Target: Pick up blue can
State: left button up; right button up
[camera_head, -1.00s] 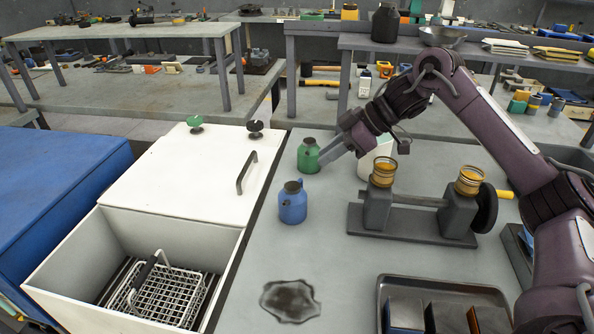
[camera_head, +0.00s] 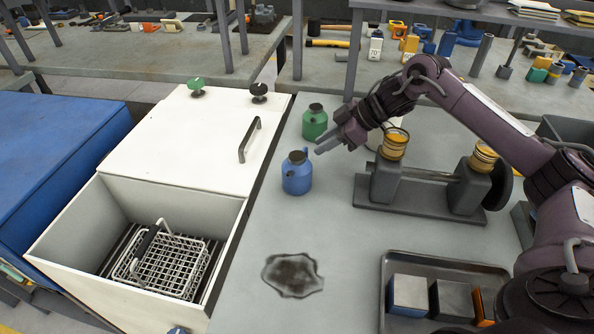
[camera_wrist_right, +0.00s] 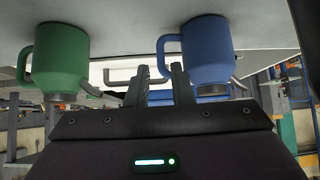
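The blue can (camera_head: 297,174) stands upright on the grey bench, with a dark cap and a small spout. My right gripper (camera_head: 326,144) is just to the right of and behind it, pointing left, and appears apart from it. In the right wrist view, the blue can (camera_wrist_right: 206,52) is right of the fingers and a green can (camera_wrist_right: 60,52) is at the left. The right gripper's two fingers (camera_wrist_right: 158,86) are spread with nothing between them. The green can (camera_head: 315,122) stands behind the blue one. My left gripper is not in view.
A two-post fixture with amber-topped cups (camera_head: 420,195) stands right of the cans. A metal tray (camera_head: 445,265) with blocks is in front right. A dark stain (camera_head: 293,276) marks the bench. An open white washer (camera_head: 60,225) with a wire basket is left.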

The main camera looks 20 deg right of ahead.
jog(key=x, duration=0.5)
jog(key=shift+p, duration=0.35)
grip_shut()
jog(key=shift+r, duration=0.1)
